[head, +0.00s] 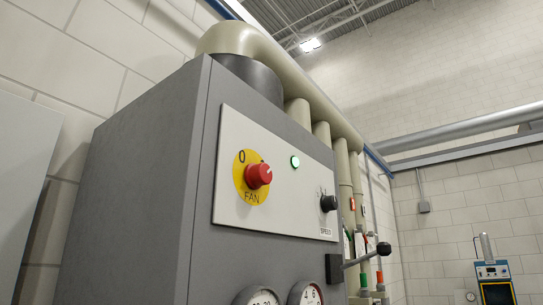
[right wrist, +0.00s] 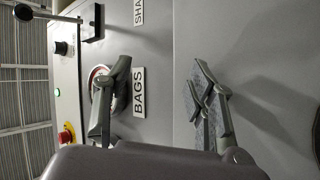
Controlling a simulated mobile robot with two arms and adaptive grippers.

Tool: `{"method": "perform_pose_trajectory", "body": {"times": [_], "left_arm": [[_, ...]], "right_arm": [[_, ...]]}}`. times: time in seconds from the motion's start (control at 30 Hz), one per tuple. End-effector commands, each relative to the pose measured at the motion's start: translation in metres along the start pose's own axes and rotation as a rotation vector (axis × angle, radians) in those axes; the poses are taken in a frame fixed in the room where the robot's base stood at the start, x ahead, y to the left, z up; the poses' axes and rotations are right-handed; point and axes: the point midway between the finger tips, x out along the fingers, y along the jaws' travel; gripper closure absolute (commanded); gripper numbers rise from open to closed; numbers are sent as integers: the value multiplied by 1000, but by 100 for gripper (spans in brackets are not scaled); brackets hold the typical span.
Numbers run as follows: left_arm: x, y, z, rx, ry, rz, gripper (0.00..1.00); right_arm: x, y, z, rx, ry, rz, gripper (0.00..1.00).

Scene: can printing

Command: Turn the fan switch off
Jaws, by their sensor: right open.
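The red fan switch knob (head: 258,175) sits on a round yellow plate (head: 241,190) marked 0 and FAN, on a light panel of the grey cabinet. A pale mark on the knob appears to point to the upper right, away from the 0. A green lamp (head: 295,162) beside it is lit. In the right wrist view the knob (right wrist: 67,134) is at the lower left, partly cut off by my gripper body. My right gripper (right wrist: 160,72) is open and empty in front of the cabinet face, apart from the knob. My left gripper is out of view.
A black SPEED knob (head: 328,203) is right of the lamp. A lever with a black ball (head: 383,249) sticks out below it. Gauges (head: 306,294) sit low on the cabinet. A BAGS label (right wrist: 139,91) is between my fingers in the wrist view. Pipes (head: 300,70) run behind.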

Motion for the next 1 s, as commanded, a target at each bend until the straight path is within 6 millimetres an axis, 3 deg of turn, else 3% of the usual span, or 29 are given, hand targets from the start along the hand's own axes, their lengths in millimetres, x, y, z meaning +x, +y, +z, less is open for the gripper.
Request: {"method": "perform_pose_trajectory", "body": {"times": [0.03, 0.13, 0.2, 0.4, 0.6, 0.7, 1.0], "left_arm": [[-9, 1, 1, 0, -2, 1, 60], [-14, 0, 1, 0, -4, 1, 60], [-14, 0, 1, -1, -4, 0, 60], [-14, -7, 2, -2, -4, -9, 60], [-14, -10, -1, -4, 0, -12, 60], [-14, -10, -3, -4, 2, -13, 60], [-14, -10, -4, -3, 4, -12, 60]], "right_arm": [[17, 42, -47, -62, 107, 55, 49], [34, 101, -131, -221, 331, 141, 49], [39, 124, -172, -332, 459, 174, 49], [46, 166, -252, -650, 736, 205, 49], [47, 207, -306, -1058, 948, 165, 49], [45, 233, -319, -1282, 1004, 110, 49], [29, 327, -319, -1763, 956, -103, 49]]}}
